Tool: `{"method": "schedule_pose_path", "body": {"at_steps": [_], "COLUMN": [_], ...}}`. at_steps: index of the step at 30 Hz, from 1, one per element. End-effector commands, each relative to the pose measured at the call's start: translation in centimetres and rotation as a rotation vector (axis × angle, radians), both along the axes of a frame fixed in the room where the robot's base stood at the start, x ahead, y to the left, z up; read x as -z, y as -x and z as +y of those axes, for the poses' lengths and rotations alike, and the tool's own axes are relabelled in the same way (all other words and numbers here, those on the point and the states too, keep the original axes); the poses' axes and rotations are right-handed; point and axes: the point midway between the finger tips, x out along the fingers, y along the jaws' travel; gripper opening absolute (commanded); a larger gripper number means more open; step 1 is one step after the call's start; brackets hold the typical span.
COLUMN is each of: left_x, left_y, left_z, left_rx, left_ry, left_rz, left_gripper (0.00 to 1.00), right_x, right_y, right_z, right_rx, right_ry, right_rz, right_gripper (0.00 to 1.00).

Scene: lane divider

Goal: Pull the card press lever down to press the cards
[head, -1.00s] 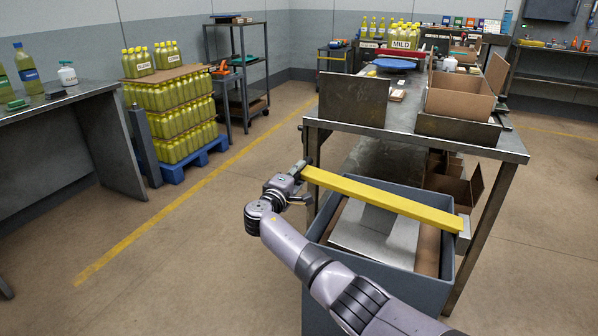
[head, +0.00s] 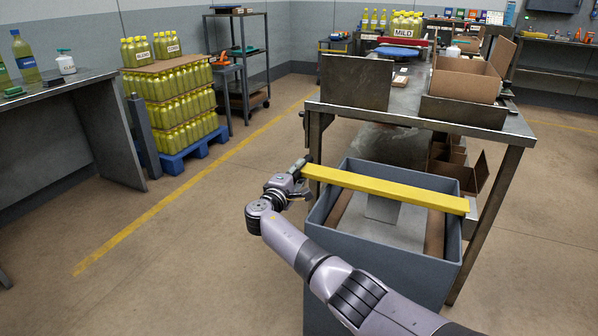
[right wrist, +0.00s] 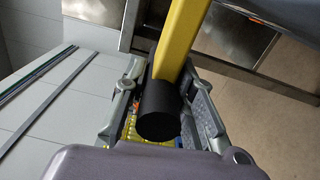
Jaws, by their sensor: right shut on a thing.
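The lever is a long yellow bar (head: 390,188) in the head view. It spans above an open grey bin (head: 440,272) in front of the metal bench. My right gripper (head: 302,168) is at the bar's left end. In the right wrist view, the bar (right wrist: 183,40) ends in a black cylindrical grip (right wrist: 159,112). The fingers of my right gripper (right wrist: 162,100) stand on both sides of this grip and are shut on it. My left gripper is out of view. No cards can be made out.
The metal bench (head: 420,130) stands behind the bar and carries an open cardboard box (head: 462,80) and an upright dark panel (head: 356,82). Bottles are stacked on a blue pallet (head: 192,152) at left. The floor (head: 200,260) left of my arm is clear.

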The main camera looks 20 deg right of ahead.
Motion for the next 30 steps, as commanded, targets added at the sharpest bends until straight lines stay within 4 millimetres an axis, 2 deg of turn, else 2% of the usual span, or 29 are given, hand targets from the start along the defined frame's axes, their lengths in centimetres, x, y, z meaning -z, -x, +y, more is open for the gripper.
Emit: {"method": "schedule_pose_path", "body": {"at_steps": [1,8,9,18,30], "left_x": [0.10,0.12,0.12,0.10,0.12], "left_y": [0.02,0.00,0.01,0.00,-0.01], "left_z": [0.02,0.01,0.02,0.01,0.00], "left_rx": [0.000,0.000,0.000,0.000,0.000], "left_ry": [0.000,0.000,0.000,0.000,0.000], "left_rz": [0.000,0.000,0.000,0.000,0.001], "left_gripper": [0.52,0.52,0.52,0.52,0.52], "right_x": [1.68,1.70,1.70,1.58,1.32], "right_y": [0.40,0.39,0.39,0.35,0.75], "right_z": [-0.06,0.00,0.01,0.02,0.69], "right_rx": [0.006,0.006,0.005,0.004,0.000], "right_ry": [-0.008,-0.008,-0.009,-0.010,-0.007], "right_rz": [0.027,0.027,0.027,0.024,0.019], "right_gripper": [0.00,0.00,0.25,0.45,0.45]}}
